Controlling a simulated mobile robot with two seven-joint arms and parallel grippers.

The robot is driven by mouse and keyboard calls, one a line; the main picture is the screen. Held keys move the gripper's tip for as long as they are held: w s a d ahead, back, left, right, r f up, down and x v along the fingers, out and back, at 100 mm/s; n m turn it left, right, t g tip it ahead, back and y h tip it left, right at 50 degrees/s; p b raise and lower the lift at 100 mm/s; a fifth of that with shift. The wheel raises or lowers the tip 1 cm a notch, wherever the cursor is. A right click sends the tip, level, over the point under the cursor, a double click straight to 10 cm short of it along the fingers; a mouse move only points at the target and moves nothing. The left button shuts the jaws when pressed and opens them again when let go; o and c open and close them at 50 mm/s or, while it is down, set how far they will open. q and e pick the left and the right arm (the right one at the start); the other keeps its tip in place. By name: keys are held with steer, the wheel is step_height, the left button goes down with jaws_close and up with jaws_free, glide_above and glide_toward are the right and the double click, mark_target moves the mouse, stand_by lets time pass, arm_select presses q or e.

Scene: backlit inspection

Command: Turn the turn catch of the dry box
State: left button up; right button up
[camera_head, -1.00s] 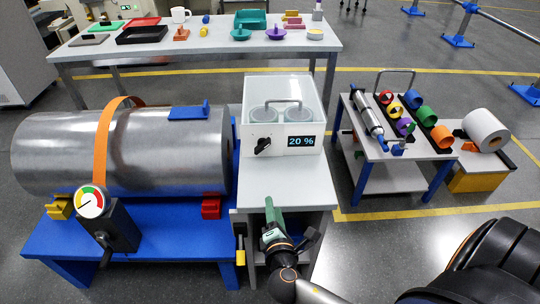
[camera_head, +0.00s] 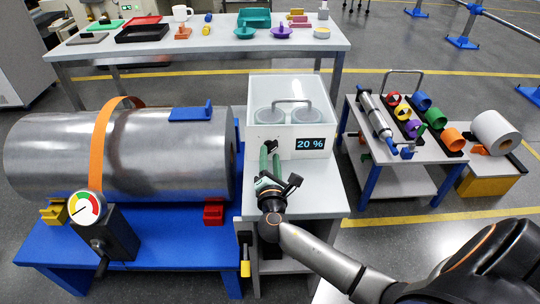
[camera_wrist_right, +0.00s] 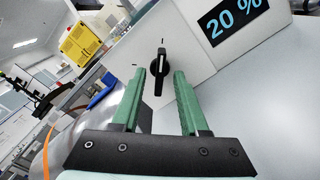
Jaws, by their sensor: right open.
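The dry box (camera_head: 301,149) is a white box with a clear top, a handle and a "20 %" display, standing on a pale table. Its turn catch (camera_wrist_right: 158,72) is a black knob with a white line, upright on the front face in the right wrist view. In the head view my gripper mostly hides the catch. My right gripper (camera_head: 270,150) is open, with green fingers. In the wrist view its fingertips (camera_wrist_right: 162,75) lie to either side of the catch, with gaps on both sides; I cannot tell how deep they reach. My left gripper is not in view.
Left of the box, a large metal cylinder (camera_head: 165,150) with an orange strap lies on a blue stand (camera_head: 170,255) with a gauge (camera_head: 85,208). A cart (camera_head: 400,150) with coloured rings stands at right. A table (camera_head: 90,45) with trays is behind. The pale tabletop (camera_head: 318,195) is clear.

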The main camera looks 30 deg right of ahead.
steer(key=shift+w+d, duration=0.35)
steer(key=shift+w, duration=0.2)
jaws_close()
